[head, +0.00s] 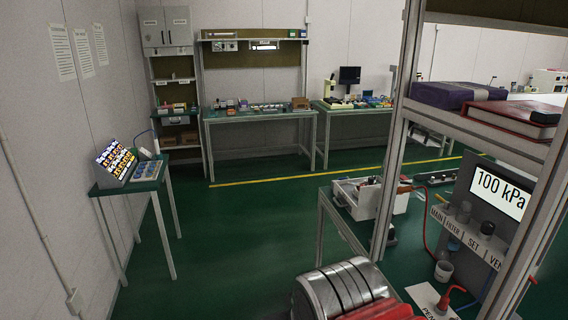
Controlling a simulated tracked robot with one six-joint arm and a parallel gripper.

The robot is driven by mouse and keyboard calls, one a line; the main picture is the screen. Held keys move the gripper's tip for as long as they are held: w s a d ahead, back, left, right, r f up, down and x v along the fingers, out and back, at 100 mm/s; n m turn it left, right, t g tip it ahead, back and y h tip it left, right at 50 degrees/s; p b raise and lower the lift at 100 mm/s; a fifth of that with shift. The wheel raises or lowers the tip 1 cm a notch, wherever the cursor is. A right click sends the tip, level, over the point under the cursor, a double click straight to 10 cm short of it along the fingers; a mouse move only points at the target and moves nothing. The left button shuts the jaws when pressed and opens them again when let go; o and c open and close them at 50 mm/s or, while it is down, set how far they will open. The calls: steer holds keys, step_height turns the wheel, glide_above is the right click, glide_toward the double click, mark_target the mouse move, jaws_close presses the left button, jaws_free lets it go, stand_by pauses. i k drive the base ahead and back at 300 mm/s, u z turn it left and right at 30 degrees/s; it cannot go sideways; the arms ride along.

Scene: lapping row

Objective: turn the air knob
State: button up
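A panel with a lit display (498,192) reading "100 kPa" stands at the right in the head view, partly behind a shelf post. Below the display is a white label strip (473,243) whose words look like MAIN, FILTER, SET and VENT, the last cut off by the post. Small dark knobs sit just above the strip, one (463,212) near FILTER and one (487,229) near SET. I cannot tell which is the air knob or how it is turned. My gripper cannot be made out in this view.
A metal shelf frame (396,130) stands before the panel, with a purple box (455,95) and a red binder (515,117) on it. A ribbed silver body with red parts fills the bottom centre. Green floor (230,240) is open to the left, towards a small table (150,178).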

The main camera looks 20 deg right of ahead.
mark_target(488, 226)
steer(key=z, duration=0.05)
steer(key=i, duration=0.9)
steer(key=z, duration=0.05)
